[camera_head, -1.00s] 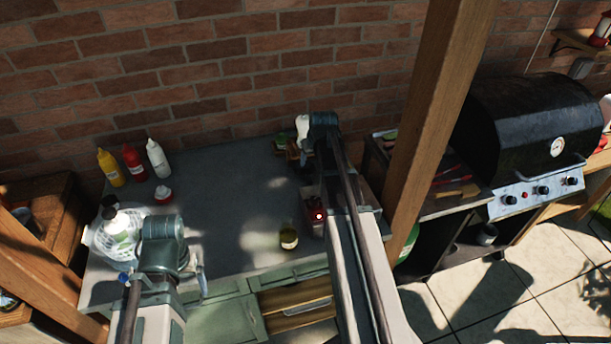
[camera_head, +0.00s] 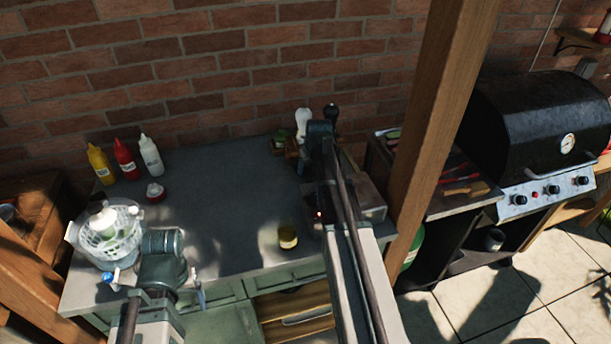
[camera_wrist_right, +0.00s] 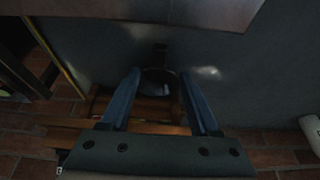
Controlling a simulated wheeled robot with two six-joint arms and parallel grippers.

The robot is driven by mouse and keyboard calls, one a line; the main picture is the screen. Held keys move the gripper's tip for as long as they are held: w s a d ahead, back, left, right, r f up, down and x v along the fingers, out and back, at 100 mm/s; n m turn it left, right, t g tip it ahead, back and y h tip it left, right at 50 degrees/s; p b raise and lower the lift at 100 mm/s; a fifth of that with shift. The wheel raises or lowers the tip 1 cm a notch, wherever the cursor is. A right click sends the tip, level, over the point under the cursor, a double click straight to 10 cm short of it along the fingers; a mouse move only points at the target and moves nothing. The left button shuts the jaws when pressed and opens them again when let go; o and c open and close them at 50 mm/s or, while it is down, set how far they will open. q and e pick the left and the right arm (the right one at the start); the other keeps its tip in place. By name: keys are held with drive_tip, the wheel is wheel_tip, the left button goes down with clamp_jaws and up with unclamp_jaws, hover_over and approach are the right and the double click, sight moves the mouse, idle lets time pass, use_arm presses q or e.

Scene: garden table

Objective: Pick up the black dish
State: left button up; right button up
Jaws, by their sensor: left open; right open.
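A dark round thing (camera_wrist_right: 158,80), possibly the black dish, shows between the finger tips of my right gripper (camera_wrist_right: 160,74) in the right wrist view. The view is dim, so I cannot tell its exact shape or whether the fingers touch it. The fingers stand apart. In the head view my right gripper (camera_head: 321,135) is over the back right of the table, and its own arm hides what is under it. No black dish is clearly visible in the head view.
Yellow (camera_head: 99,163), red (camera_head: 126,160) and white (camera_head: 151,156) bottles stand at the back left. A small jar (camera_head: 288,238) is near the front edge. A white mill (camera_head: 303,122) and a black-topped mill (camera_head: 331,112) stand by the wall. The middle table is clear.

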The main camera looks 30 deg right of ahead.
sight(308, 175)
drive_tip(key=b+x, duration=0.3)
drive_tip(key=x, duration=0.1)
drive_tip(key=shift+d+f, duration=0.15)
drive_tip(key=shift+f, duration=0.1)
drive_tip(key=shift+r, duration=0.1)
clamp_jaws()
